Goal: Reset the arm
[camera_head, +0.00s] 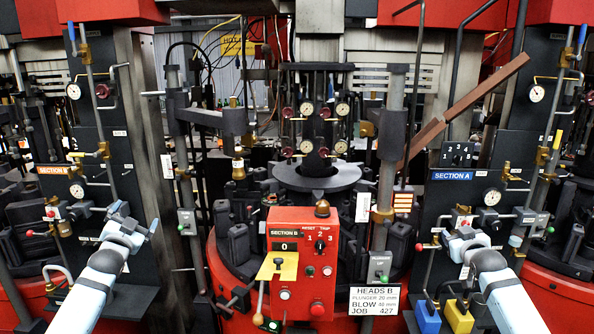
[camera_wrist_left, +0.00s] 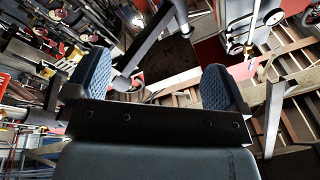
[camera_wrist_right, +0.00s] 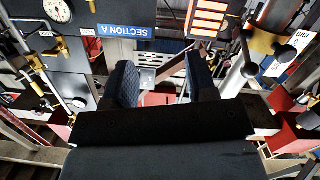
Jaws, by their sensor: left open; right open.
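My left gripper (camera_head: 130,222) is at the left of the head view, at the end of my pale blue arm, in front of the dark machine column. In the left wrist view its two padded fingers (camera_wrist_left: 155,84) stand wide apart with nothing between them. My right gripper (camera_head: 458,240) is at the right of the head view, in front of the Section A column. In the right wrist view its fingers (camera_wrist_right: 162,82) are apart, with a narrower gap and nothing held. Both grippers appear clear of the machine, though exact distances cannot be told.
A red Section B control box (camera_head: 302,262) with a yellow plate stands in the middle, beside a white Heads B sign (camera_head: 375,300). A round dark plate (camera_head: 316,177) is behind it. A brown slanted bar (camera_head: 465,108) rises at the right.

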